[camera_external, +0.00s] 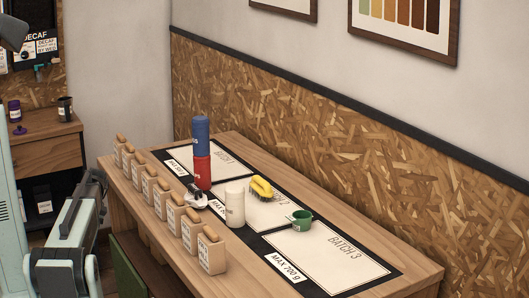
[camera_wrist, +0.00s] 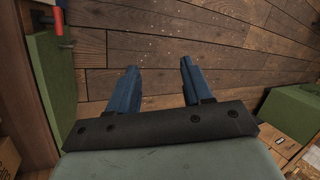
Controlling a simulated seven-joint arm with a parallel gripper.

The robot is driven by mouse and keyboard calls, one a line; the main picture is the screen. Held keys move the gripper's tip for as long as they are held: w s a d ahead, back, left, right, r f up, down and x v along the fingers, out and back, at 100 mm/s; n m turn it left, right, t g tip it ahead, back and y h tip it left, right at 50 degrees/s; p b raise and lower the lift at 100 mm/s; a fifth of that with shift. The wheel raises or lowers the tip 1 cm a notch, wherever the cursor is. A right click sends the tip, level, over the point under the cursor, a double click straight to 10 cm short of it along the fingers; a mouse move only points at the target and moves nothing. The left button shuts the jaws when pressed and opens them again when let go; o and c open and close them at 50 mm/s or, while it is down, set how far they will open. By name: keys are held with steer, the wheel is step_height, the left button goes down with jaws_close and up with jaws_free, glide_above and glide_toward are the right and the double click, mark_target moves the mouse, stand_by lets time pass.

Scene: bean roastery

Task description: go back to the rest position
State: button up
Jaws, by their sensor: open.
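My gripper (camera_wrist: 158,68) shows in the wrist view with its two blue fingers spread apart. Nothing is between them, and the wooden floor (camera_wrist: 160,35) lies beyond the fingertips. In the external view my arm is at the lower left, beside the table (camera_external: 405,282). I cannot make out the fingers in the external view. My gripper is away from the objects on the table.
On the table, a blue canister (camera_external: 200,130) stands on a red one (camera_external: 202,172). A white cylinder (camera_external: 235,206), yellow brush (camera_external: 262,188) and green cup (camera_external: 301,220) sit on the batch mat (camera_external: 330,262). Several bags (camera_external: 211,252) line the near edge. Green boxes (camera_wrist: 290,110) flank the floor.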

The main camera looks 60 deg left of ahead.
steer(key=w+d+f+m+g+h, duration=0.1)
steer(key=w+d+f+m, duration=0.25)
steer(key=d+f, duration=0.85)
steer(key=w+d+f+m+g+h, duration=0.1)
steer(key=w+d+f+m, duration=0.25)
steer(key=d+f, duration=0.8)
steer(key=s+d+f+m+y, duration=0.1)
steer(key=d+f+m, duration=0.2)
steer(key=d, duration=0.7)
steer(key=s+d+f+m+y, duration=0.1)
steer(key=d+f+m+y, duration=0.1)
steer(key=d+f+m, duration=0.2)
steer(key=s+d+f+m+y, duration=0.1)
steer(key=d+m, duration=0.7)
steer(key=d, duration=0.8)
steer(key=shift+s+f+g, duration=0.3)
steer(key=shift+s+f, duration=0.3)
steer(key=shift+f, duration=0.55)
